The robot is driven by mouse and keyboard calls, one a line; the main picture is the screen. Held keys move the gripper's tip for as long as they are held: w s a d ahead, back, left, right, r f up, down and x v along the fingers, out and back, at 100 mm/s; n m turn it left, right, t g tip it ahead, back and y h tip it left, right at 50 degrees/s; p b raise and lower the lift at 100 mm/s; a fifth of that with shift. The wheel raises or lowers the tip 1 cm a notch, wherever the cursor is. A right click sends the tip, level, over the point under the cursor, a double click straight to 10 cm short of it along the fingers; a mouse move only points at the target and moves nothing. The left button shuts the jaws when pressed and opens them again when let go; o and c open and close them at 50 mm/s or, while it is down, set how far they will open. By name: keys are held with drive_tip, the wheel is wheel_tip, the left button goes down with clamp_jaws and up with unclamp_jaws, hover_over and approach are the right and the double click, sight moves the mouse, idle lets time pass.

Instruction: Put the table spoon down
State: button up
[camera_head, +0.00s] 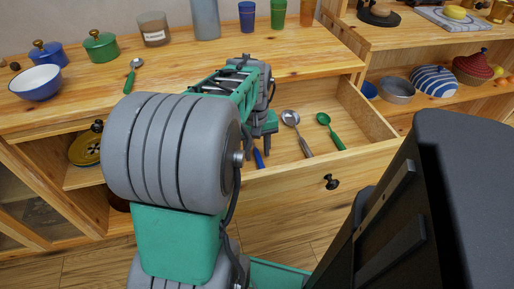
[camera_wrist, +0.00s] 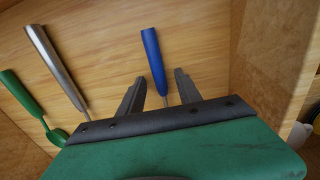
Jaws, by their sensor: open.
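My gripper (camera_head: 264,130) is over the open drawer (camera_head: 372,112), with its fingers pointing down. In the wrist view my gripper (camera_wrist: 159,77) is open, with a finger on each side of a blue-handled utensil (camera_wrist: 152,52). The utensil seems to lie on the drawer floor; its head is hidden by my gripper, so I cannot tell if it is a spoon. Its blue handle also shows in the head view (camera_head: 258,158). A metal ladle-like utensil (camera_head: 296,128) and a green spoon (camera_head: 328,130) lie beside it, to the right in the head view.
The drawer walls stand close around my gripper. On the counter are another green utensil (camera_head: 133,74), a white-blue bowl (camera_head: 36,84), a green pot (camera_head: 100,46), a blue pot (camera_head: 48,55) and a glass jar (camera_head: 153,30).

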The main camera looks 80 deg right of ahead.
sight(255, 153)
wheel_tip(255, 153, up, 12)
drive_tip(key=p, duration=0.3)
drive_tip(key=w+a+f+n+t, duration=0.1)
drive_tip(key=w+a+n, duration=0.2)
drive_tip(key=w+a, duration=0.65)
drive_tip(key=w+a+f+n, duration=0.25)
drive_tip(key=w+a, duration=0.35)
drive_tip(key=w, duration=0.6)
drive_tip(key=w+a+f+n+t, duration=0.1)
drive_tip(key=a+f+n, duration=0.1)
drive_tip(key=a, duration=0.9)
drive_tip(key=w+a+f+n, duration=0.2)
drive_tip(key=a+n, duration=0.2)
drive_tip(key=a, duration=0.8)
drive_tip(key=shift+w+a+f+t, duration=0.15)
drive_tip(key=shift+w+t, duration=0.15)
drive_tip(key=shift+t, duration=0.1)
drive_tip(key=shift+c, duration=0.5)
drive_tip(key=shift+s, duration=0.1)
